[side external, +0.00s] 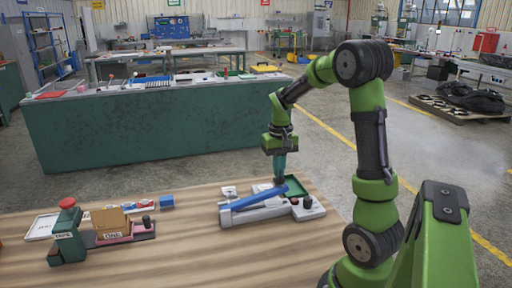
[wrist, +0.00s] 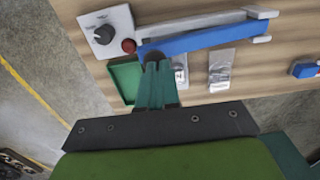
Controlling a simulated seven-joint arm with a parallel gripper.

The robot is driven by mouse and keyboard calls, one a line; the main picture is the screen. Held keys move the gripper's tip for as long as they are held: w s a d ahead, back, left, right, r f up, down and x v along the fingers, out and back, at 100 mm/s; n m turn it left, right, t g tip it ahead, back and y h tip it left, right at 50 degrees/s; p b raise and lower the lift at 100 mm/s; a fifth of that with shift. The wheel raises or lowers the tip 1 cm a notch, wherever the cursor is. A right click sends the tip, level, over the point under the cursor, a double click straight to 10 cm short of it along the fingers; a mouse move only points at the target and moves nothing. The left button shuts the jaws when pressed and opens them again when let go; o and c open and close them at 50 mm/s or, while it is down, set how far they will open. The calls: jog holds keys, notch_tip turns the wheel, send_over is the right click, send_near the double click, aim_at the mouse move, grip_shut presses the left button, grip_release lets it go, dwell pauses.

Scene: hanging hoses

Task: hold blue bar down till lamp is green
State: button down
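The blue bar (side external: 258,197) is a long lever on a light grey base (side external: 262,213) on the wooden table. It also shows in the wrist view (wrist: 195,42). A round lamp (wrist: 128,46) beside the bar's end is red; it also looks red in the side view (side external: 294,201). My gripper (side external: 279,181) points down at the bar's right end in the side view. In the wrist view its teal fingers (wrist: 156,66) are close together, with nothing seen between them, and their tips overlap the bar's edge. I cannot tell whether they touch it.
A black knob (wrist: 103,33) sits on the grey plate near the lamp. A green tray (wrist: 125,80) and small clear packets (wrist: 221,67) lie close to my fingers.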

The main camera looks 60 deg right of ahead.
aim_at(283, 179)
jog(key=shift+s+d+f, duration=0.15)
jog(key=shift+s+f, duration=0.05)
jog(key=shift+f, duration=0.55)
jog(key=shift+s+d+f, duration=0.15)
jog(key=shift+d+f, duration=0.05)
jog(key=shift+f, duration=0.55)
jog(key=shift+s+d+f, duration=0.15)
jog(key=shift+s+f, duration=0.05)
jog(key=shift+f, duration=0.55)
dwell(0.3)
jog(key=shift+w+a+r, duration=0.15)
jog(key=shift+r, duration=0.6)
jog(key=shift+w+a+r, duration=0.1)
jog(key=shift+w+r, duration=0.05)
jog(key=shift+r, duration=0.6)
jog(key=w+a+r, duration=0.3)
jog(key=r, duration=0.6)
jog(key=w+a+r, duration=0.4)
jog(key=r, duration=0.5)
jog(key=shift+w+a, duration=0.25)
dwell(0.7)
